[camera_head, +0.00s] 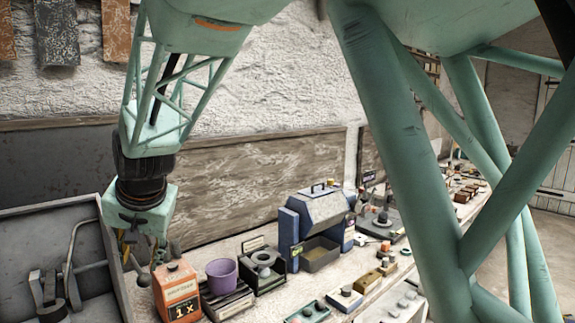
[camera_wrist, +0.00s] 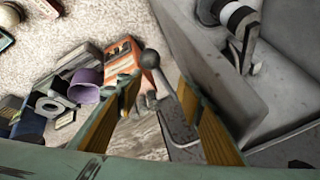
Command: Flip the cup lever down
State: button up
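A grey lever with a round ball knob (camera_wrist: 150,59) shows between my fingers in the wrist view, beside an orange box (camera_wrist: 122,50). In the head view the orange box (camera_head: 177,291) stands below and right of my gripper (camera_head: 138,254), and a dark knob (camera_head: 144,280) shows at its left side. My gripper (camera_wrist: 159,82) is open, with its yellow-lined fingers on either side of the lever. I cannot tell whether they touch it. A purple cup (camera_head: 222,273) sits on a dark stand right of the orange box; it also shows in the wrist view (camera_wrist: 86,83).
A grey tray (camera_head: 95,290) with metal parts stands at the left, close to my gripper. A blue machine (camera_head: 318,222) stands behind and right of the cup. Several small devices crowd the bench (camera_head: 262,306), leaving little free room.

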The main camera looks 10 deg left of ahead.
jog(key=w+a+r+g+h+p, duration=0.1)
jog(key=w+a+r+p, duration=0.4)
jog(key=p, duration=0.9)
jog(key=shift+w+a+r+g+h+p, duration=0.15)
jog(key=shift+a+r+g+h+p, duration=0.25)
jog(key=shift+a+r+h, duration=1.2)
jog(key=shift+w+d+r+y+p, duration=0.1)
jog(key=shift+d+r+y+p, duration=0.35)
jog(key=shift+r+y, duration=0.25)
jog(key=shift+w+a+r+h+p, duration=0.3)
jog(key=shift+a+p, duration=0.1)
jog(key=shift+p, duration=0.75)
jog(key=shift+w+a+r+g+p, duration=0.1)
jog(key=shift+w+a+g+p, duration=0.2)
jog(key=shift+p, duration=0.65)
jog(key=shift+a+r+h+p, duration=0.15)
jog(key=shift+a+h+p, duration=0.15)
jog(key=shift+p, duration=0.35)
